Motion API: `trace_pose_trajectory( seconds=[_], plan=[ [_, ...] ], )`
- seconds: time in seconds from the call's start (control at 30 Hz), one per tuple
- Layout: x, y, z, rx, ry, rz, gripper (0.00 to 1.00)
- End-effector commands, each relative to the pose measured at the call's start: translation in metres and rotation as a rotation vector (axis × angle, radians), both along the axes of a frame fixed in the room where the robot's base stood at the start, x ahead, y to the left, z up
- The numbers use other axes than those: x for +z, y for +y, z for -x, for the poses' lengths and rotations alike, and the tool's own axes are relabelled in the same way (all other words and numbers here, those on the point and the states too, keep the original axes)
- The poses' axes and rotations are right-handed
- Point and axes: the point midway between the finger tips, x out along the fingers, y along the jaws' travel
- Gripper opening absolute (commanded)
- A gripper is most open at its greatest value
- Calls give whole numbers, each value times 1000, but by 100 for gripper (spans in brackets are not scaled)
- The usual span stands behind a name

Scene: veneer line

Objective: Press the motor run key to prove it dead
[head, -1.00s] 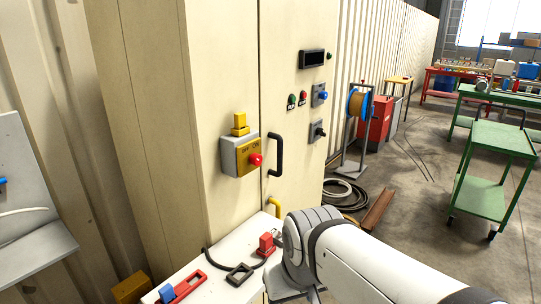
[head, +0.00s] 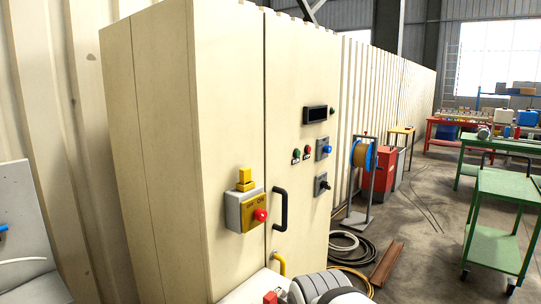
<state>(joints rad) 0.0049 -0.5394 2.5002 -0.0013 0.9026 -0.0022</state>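A tall cream cabinet (head: 230,90) stands in the middle of the head view. On its front are a small green button (head: 296,154) and a red button (head: 308,152), each with a dark label below. To their right are a blue knob on a grey plate (head: 327,149) and a black rotary switch (head: 322,184). Which of these is the motor run key I cannot read. A grey and yellow isolator box (head: 243,209) with a red knob (head: 261,215) sits lower left, a yellow block (head: 244,180) above it. My arm shows at the bottom edge; my gripper is out of view.
A black door handle (head: 280,209) sticks out beside the isolator. A white surface (head: 245,292) with a red item (head: 270,297) lies below, mostly cut off. A cable reel stand (head: 361,180), coiled hoses (head: 350,246) and a green trolley (head: 500,247) stand to the right.

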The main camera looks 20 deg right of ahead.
Motion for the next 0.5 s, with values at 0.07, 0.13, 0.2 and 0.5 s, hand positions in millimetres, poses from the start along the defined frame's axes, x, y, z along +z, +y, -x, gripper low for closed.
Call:
trace_pose_trajectory(
  seconds=[0.07, 0.13, 0.2, 0.5],
  plan=[
    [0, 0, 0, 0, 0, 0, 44],
    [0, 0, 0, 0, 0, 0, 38],
    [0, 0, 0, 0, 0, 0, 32],
    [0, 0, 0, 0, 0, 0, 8]
  ],
)
